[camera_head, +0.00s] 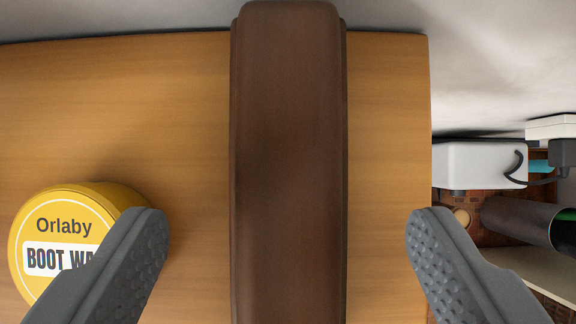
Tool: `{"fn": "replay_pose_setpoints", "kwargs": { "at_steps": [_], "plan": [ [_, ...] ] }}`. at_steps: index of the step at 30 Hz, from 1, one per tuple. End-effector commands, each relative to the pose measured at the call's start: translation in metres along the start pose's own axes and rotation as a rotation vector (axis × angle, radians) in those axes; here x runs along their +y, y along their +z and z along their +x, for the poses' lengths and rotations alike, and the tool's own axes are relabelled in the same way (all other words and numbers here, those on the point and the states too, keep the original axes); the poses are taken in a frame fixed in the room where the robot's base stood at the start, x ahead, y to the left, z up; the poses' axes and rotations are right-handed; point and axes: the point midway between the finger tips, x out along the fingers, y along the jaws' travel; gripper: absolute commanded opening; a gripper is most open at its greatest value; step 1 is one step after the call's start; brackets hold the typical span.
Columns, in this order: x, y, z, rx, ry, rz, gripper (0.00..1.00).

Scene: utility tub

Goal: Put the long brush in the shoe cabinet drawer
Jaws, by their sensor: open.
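The long brush (288,150) appears as a dark brown wooden back with rounded corners, lying lengthwise up the picture on an orange-brown wooden surface (390,150). No bristles are visible from here. My gripper (287,222) is open, one finger on each side of the brush, with wide gaps between both fingers and it. The near end of the brush runs out of the bottom of the picture. I cannot make out the shoe cabinet drawer in this view.
A yellow boot wax tin (55,225) stands left of the brush, partly behind my left finger. A pale wall (490,60) lies beyond the surface. Past its right edge are a white box (480,165) with a dark cable, and a dark cylinder (520,218).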

Motion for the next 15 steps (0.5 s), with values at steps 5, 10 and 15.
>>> {"fn": "replay_pose_setpoints", "kwargs": {
  "at_steps": [5,10,15],
  "plan": [
    [0.0,0.001,0.017,-0.001,0.001,0.001,0.73],
    [0.001,0.002,0.041,-0.004,0.0,0.002,0.73],
    [0.001,0.001,0.05,0.001,0.001,0.001,0.73]
  ]
}}
